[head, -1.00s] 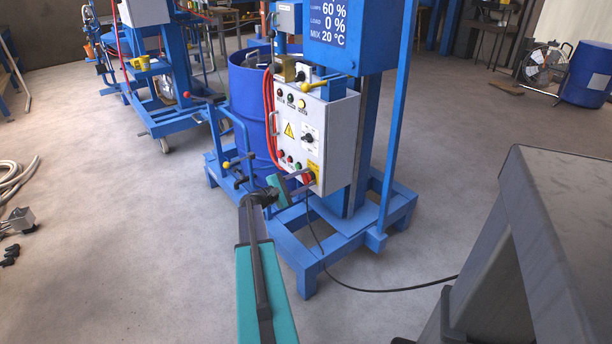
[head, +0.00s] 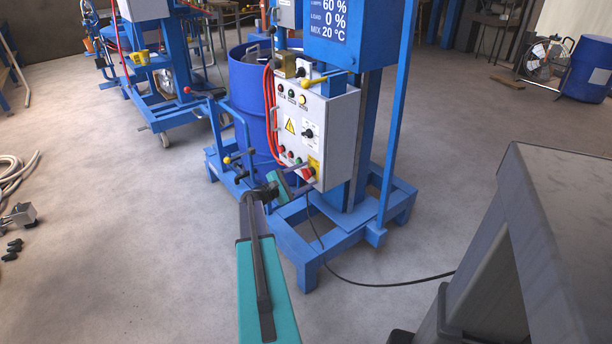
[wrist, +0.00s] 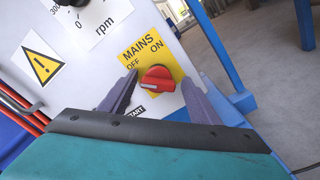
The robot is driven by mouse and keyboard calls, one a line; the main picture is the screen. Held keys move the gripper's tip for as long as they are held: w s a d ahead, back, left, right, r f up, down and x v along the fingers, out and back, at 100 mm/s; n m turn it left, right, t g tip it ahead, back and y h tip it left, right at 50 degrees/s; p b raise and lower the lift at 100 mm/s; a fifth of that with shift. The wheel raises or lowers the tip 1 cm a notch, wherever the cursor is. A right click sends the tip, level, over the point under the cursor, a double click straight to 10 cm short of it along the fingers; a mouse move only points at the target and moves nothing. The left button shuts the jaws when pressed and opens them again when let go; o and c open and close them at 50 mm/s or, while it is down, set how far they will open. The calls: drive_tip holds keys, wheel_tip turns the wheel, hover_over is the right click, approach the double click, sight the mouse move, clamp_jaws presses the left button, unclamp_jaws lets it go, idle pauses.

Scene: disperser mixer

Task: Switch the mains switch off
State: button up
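The mains switch is a red rotary knob (wrist: 157,79) on a yellow plate (wrist: 142,50) marked MAINS, OFF at left and ON at right. In the head view, the red knob (head: 308,173) is low on the front of the grey control box (head: 340,135). My gripper (wrist: 163,97) is open, with one finger to each side of the knob in the wrist view. I see no clear contact with the knob. In the head view, my gripper (head: 303,178) is right at the panel's lower corner. I cannot tell for certain which word the knob points to.
Above the switch are a speed dial (head: 308,133), a warning label (head: 290,126) and several coloured buttons. Red hoses (head: 269,110) hang left of the box. The blue machine frame (head: 300,240) and a black cable (head: 390,284) lie below.

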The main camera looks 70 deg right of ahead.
drive_tip(key=shift+w+a+r, duration=0.1)
drive_tip(key=v, duration=1.3)
drive_tip(key=shift+a, duration=0.3)
drive_tip(key=shift+w, duration=0.15)
